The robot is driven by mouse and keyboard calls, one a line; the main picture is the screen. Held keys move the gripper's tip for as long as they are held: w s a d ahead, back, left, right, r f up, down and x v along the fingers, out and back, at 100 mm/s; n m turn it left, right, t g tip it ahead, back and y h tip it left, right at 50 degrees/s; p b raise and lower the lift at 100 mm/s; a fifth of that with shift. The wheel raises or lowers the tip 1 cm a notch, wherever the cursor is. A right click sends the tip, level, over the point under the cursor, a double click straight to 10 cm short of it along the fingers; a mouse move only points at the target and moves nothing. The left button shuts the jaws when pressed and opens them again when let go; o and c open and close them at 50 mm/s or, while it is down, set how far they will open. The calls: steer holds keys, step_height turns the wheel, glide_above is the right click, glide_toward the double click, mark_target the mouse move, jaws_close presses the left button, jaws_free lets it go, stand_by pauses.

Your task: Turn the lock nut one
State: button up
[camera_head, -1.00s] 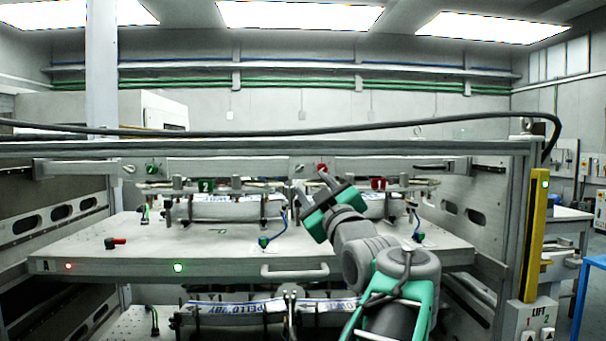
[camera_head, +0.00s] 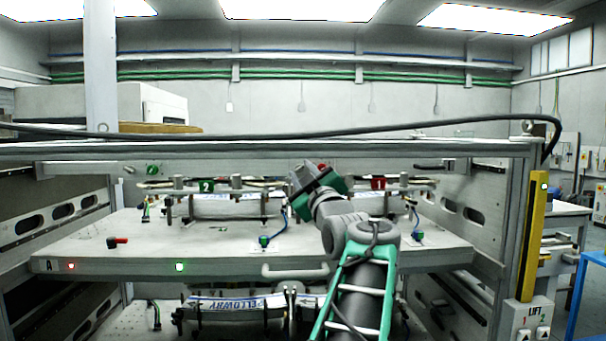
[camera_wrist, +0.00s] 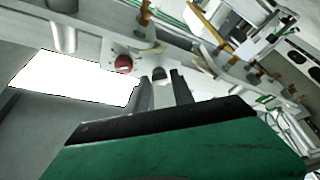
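My gripper (camera_wrist: 160,76) shows in the wrist view with its two fingers apart and pointing at the beam. A small dark round nut (camera_wrist: 158,72), which looks like lock nut one, shows between the fingertips; I cannot tell whether they touch it. A red knob (camera_wrist: 123,64) is just left of the fingers. In the head view the red knob (camera_head: 322,166) shows just above the green-and-black gripper body (camera_head: 318,180), which hides the nut and the fingertips.
A green knob (camera_head: 152,169) and another grey nut (camera_head: 129,169) are at the beam's left. Below are a green plate 2 (camera_head: 206,187), a red plate 1 (camera_head: 378,184), rollers and a shelf (camera_head: 180,245) with a red-and-black handle (camera_head: 117,241). A black cable (camera_head: 250,132) runs above.

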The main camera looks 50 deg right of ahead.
jaws_close()
steer(key=shift+f+m+b, duration=0.15)
steer(key=shift+m+b, duration=0.25)
steer(key=shift+b, duration=0.1)
steer(key=shift+w+a+f+m+h+b, duration=0.15)
steer(key=shift+m+h+b, duration=0.25)
steer(key=shift+m+b, duration=0.3)
steer(key=m+g+h+b, duration=0.1)
steer(key=m+b, duration=0.1)
steer(key=m, duration=0.1)
steer(key=shift+f+m+h, duration=0.1)
steer(key=shift+m+h, duration=0.2)
steer(key=m+g+h+b, duration=0.1)
steer(key=m, duration=0.1)
steer(key=m+b, duration=0.1)
steer(key=m, duration=0.1)
steer(key=m+g+h+b, duration=0.1)
steer(key=m, duration=0.1)
steer(key=shift+w+a+m+g+h, duration=0.2)
steer(key=shift+m+g+h, duration=0.1)
steer(key=shift+m, duration=0.1)
steer(key=m+g, duration=0.1)
steer(key=m, duration=0.1)
steer(key=m+g+h+b, duration=0.1)
steer(key=m, duration=0.1)
steer(key=m+g, duration=0.1)
steer(key=m, duration=0.1)
steer(key=shift+w+r+m+b, duration=0.1)
steer(key=shift+r+m+b, duration=0.2)
steer(key=shift+m+h, duration=0.3)
